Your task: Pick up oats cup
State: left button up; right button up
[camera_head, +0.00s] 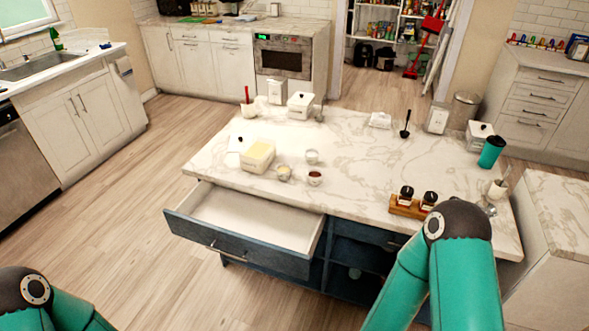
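Three small cups stand close together on the marble-topped island (350,190). One cup (284,174) has pale beige contents that look like oats, though it is too small to be sure. Another cup (315,178) to its right has dark reddish-brown contents. A whitish cup (312,157) stands behind them. My two arms show only as teal links with dark joints, at the bottom left and bottom right. Neither gripper is in view, so whether they are open or shut is hidden.
A drawer (250,220) stands open and empty at the island's front, below the cups. A butter-coloured block in a white dish (258,155) is left of them. A wooden tray with dark jars (413,206) and a teal tumbler (491,152) are on the right. The island's middle is clear.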

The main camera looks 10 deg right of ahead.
aim_at(282, 171)
jog(key=i, duration=0.9)
